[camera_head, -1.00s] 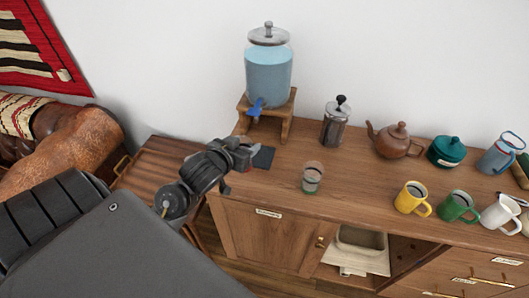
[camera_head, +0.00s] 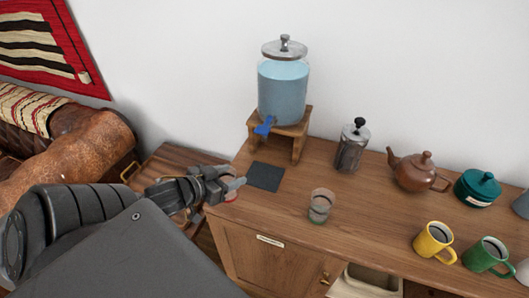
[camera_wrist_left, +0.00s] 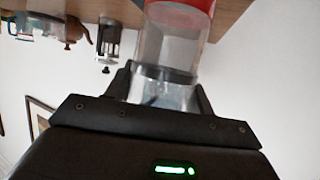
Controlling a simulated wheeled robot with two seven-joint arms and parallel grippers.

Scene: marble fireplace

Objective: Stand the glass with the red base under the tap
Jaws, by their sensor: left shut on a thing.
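My left gripper (camera_head: 232,186) is shut on the glass with the red base, by the counter's left front edge. In the left wrist view the clear glass (camera_wrist_left: 168,48) sits between my fingers (camera_wrist_left: 163,92), and its red base (camera_wrist_left: 187,4) points to the top of the picture. In the head view the glass is mostly hidden by the gripper. The blue tap (camera_head: 264,126) is on the water dispenser (camera_head: 283,92), which stands on a wooden stand (camera_head: 297,132). A dark square mat (camera_head: 265,176) lies below the tap, bare. My right gripper is not in view.
Another glass (camera_head: 320,206) with a greenish lower part stands on the wooden counter (camera_head: 285,205). A French press (camera_head: 352,147), teapot (camera_head: 416,172), teal pot (camera_head: 477,188), yellow mug (camera_head: 434,240) and green mug (camera_head: 487,256) stand to the right.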

